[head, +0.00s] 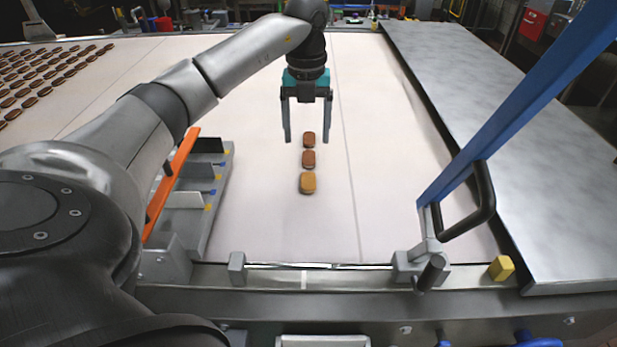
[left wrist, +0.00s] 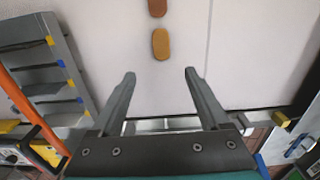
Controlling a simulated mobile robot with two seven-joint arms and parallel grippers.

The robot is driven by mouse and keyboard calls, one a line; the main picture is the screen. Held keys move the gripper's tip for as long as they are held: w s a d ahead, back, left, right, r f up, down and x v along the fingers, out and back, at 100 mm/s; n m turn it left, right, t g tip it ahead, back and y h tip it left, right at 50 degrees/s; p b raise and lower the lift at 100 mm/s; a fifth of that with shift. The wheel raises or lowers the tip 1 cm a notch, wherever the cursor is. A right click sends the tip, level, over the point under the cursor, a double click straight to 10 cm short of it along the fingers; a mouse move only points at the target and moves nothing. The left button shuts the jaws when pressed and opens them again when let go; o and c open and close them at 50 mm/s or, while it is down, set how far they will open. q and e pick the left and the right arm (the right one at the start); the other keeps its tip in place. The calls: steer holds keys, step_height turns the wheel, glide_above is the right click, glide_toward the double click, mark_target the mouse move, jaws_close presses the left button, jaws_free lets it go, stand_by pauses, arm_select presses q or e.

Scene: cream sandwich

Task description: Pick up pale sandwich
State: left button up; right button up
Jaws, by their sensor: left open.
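The pale sandwich (head: 307,183) is the lightest and nearest of a short row of sandwiches on the white belt in the head view. Two darker brown sandwiches, the middle one (head: 308,159) and the far one (head: 309,140), lie beyond it in line. My left gripper (head: 307,138) is open and empty, pointing down over the far end of the row. In the left wrist view the pale sandwich (left wrist: 161,44) lies beyond the open fingertips (left wrist: 160,76), roughly centred between them. A brown sandwich (left wrist: 157,7) is cut by the top edge there. My right gripper is not in view.
A grey rack with dividers (head: 217,185) and an orange bar (head: 172,180) stand left of the row. A blue bar with a black handle (head: 480,205) rises at right. Many dark sandwiches (head: 45,75) lie far left. The belt around the row is clear.

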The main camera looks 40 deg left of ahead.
arm_select(q)
glide_above(308, 182)
step_height(308, 182, down, 7)
steer(key=shift+s+r+b, duration=0.1)
steer(key=shift+s+b, duration=0.05)
steer(key=shift+b, duration=0.3)
steer(key=shift+f+b, duration=0.45)
steer(key=shift+f, duration=2.5)
jaws_close()
